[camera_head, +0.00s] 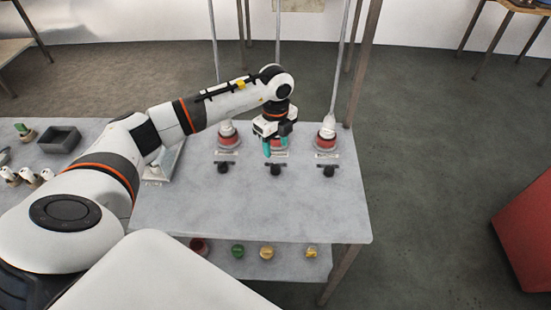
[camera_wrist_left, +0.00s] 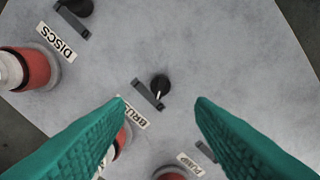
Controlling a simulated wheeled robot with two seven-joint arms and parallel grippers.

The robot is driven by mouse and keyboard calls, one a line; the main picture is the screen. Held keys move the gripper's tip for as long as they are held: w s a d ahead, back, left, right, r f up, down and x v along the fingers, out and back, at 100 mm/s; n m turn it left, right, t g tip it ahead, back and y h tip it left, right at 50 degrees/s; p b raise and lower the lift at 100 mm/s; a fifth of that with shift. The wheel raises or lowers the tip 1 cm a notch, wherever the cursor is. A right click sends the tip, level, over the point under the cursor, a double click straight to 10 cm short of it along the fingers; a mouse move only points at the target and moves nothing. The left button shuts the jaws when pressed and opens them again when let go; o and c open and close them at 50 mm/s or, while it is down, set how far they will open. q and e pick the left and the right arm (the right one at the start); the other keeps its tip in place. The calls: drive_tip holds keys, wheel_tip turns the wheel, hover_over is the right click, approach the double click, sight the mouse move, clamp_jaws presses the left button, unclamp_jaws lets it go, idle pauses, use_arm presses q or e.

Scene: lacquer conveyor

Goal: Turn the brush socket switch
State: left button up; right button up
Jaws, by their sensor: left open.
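The brush socket switch is a black round knob with a small pale lever on a dark plate (camera_head: 279,171); it also shows in the left wrist view (camera_wrist_left: 160,86). Its white label, reading "BRU" before a finger covers the rest, lies beside it. The brush socket (camera_head: 277,143) is red, mostly hidden by my gripper, and partly visible behind a finger in the wrist view. My left gripper (camera_head: 275,147), with teal fingers, is open and empty above this socket, just behind the switch. In the wrist view, the knob appears between and beyond the fingertips (camera_wrist_left: 160,101), apart from both.
A left socket (camera_head: 228,138) with its switch (camera_head: 222,168), labelled DISCS in the wrist view, and a right socket (camera_head: 326,140) with its switch (camera_head: 329,171) flank the middle one. Cords rise from the outer sockets. The tabletop (camera_head: 280,210) in front is clear. A grey bin (camera_head: 58,140) stands left.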

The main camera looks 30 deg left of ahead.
use_arm(q)
drive_tip(key=shift+r, duration=1.6)
